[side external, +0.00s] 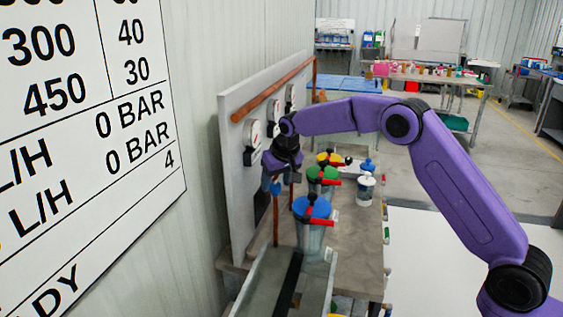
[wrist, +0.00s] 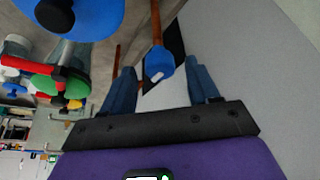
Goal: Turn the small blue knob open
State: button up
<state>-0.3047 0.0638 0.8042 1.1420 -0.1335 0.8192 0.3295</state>
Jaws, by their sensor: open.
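The small blue knob (wrist: 160,62) sits on a thin copper pipe and has a white mark on its face. In the wrist view it appears between my two blue fingertips, with a gap on either side. My gripper (wrist: 161,69) is open and holds nothing. In the side view my gripper (side external: 276,178) points down beside the panel, just above the small blue knob (side external: 276,188). How far the fingertips reach past the knob is hard to tell there.
A large blue-topped pump (side external: 312,208) with a red handle stands close to my gripper, with a green-topped one (side external: 322,174) behind it. The upright grey panel (side external: 238,150) carries gauges and a thick copper pipe (side external: 275,88). A white bottle (side external: 365,188) stands to the right.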

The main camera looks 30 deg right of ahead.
jog(key=v, duration=1.7)
jog(key=shift+a+f, duration=0.1)
jog(key=shift+f, duration=0.05)
jog(key=s+a+f+n+g+y, duration=0.1)
jog(key=s+f+n, duration=0.15)
jog(key=s, duration=0.75)
jog(key=s+a+f+n+g, duration=0.15)
jog(key=s+n, duration=0.25)
jog(key=s, duration=0.6)
jog(key=s+d+f+n, duration=0.2)
jog(key=s+d+f, duration=0.1)
jog(key=s, duration=0.5)
jog(key=s+d+f+n+g, duration=0.1)
jog(key=s+d+f+n, duration=0.1)
jog(key=s+d, duration=0.3)
jog(key=s+d+f+n, duration=0.2)
jog(key=s+d+f, duration=0.2)
jog(key=s, duration=0.8)
jog(key=shift+d+g+h, duration=0.3)
jog(key=shift+d+g, duration=0.05)
jog(key=shift+d, duration=0.1)
